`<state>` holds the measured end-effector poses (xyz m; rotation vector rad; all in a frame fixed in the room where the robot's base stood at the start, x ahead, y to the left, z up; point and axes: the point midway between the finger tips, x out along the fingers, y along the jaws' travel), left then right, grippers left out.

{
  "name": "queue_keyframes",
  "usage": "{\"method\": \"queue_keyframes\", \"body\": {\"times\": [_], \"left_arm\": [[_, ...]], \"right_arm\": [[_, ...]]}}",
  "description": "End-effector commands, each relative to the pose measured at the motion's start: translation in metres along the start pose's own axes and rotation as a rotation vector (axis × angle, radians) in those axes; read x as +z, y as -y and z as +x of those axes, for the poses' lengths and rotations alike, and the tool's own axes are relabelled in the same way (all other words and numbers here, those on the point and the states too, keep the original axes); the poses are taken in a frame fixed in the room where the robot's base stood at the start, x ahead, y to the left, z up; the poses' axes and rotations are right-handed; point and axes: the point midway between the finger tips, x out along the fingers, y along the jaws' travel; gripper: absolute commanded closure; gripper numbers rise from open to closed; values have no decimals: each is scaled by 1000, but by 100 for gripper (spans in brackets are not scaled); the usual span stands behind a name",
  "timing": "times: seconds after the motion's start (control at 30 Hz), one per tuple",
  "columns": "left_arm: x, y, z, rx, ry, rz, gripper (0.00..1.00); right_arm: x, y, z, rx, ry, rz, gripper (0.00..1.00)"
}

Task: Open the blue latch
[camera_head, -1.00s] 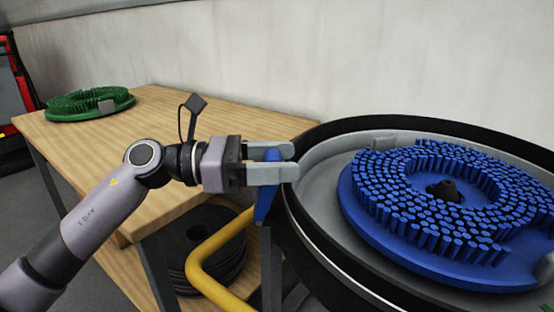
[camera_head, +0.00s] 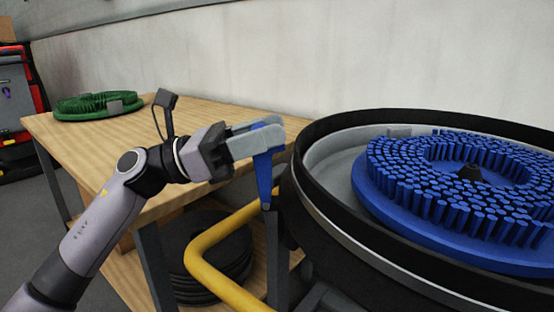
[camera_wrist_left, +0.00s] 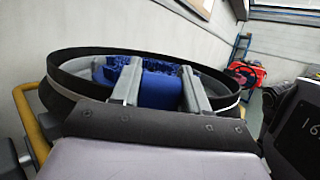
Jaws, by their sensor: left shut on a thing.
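The blue latch (camera_head: 264,178) stands at the left outer side of the round black-rimmed tank (camera_head: 338,225), above the yellow tube. My left gripper (camera_head: 258,138) is shut on the upper end of the latch, with the latch's lower part hanging below the fingers. In the left wrist view, the two grey fingers (camera_wrist_left: 160,88) have blue between them; the tank rim and blue bristles lie behind. My right gripper is not in view.
A blue bristled brush disc (camera_head: 440,233) lies in the tank. A wooden table (camera_head: 190,115) at the left bears a green brush disc (camera_head: 98,106). A curved yellow tube (camera_head: 215,255) runs below the latch, beside stacked black discs (camera_head: 205,232) on a lower shelf.

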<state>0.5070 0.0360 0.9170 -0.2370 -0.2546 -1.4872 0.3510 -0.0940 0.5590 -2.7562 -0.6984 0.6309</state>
Motion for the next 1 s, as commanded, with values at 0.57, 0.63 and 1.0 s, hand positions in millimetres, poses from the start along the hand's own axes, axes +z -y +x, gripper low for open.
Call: {"method": "queue_keyframes", "body": {"times": [0.57,0.63,1.0], "left_arm": [[2,0,-31,0,51,-1,100],[3,0,-32,1,51,-1,100],[3,0,-33,1,52,0,100]], "right_arm": [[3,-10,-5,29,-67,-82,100],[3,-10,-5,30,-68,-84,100],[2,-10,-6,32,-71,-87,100]]}}
